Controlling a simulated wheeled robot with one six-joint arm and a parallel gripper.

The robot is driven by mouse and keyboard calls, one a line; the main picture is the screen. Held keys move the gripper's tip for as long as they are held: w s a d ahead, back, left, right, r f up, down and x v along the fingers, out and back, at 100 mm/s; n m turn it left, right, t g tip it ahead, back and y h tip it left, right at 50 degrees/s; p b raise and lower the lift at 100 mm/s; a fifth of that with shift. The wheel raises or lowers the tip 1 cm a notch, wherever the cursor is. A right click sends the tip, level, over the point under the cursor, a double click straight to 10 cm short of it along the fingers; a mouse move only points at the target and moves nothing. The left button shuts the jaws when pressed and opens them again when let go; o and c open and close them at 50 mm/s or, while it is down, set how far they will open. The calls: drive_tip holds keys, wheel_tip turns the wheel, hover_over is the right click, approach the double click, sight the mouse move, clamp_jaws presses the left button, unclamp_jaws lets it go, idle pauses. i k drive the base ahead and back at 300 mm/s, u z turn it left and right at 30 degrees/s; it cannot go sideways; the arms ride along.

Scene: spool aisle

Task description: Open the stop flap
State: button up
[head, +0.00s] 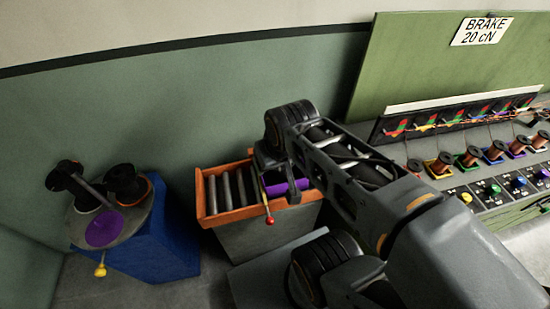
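An orange-framed roller tray (227,217) stands on a grey base in the middle of the view, with dark rollers in its left part. A purple piece (277,188), which may be the stop flap, shows in its right part, partly hidden by my arm. A thin yellow lever with a red knob (270,220) hangs at the tray's front. My gripper (279,192) is over the tray, close to the purple piece and lever. Its fingers are dark and small, so I cannot tell whether they touch anything or how wide they are.
A blue cabinet (165,245) with black spools, a purple disc (104,229) and a yellow knob (100,270) stands at left. A green panel (425,65) reading "BRAKE 20 cN" stands above a bench of copper spools (442,163) at right. Floor shows between cabinet and tray.

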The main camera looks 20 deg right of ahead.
sight(269, 221)
drive_tip(key=z, duration=0.85)
drive_tip(key=k, duration=1.05)
drive_tip(key=u, duration=0.45)
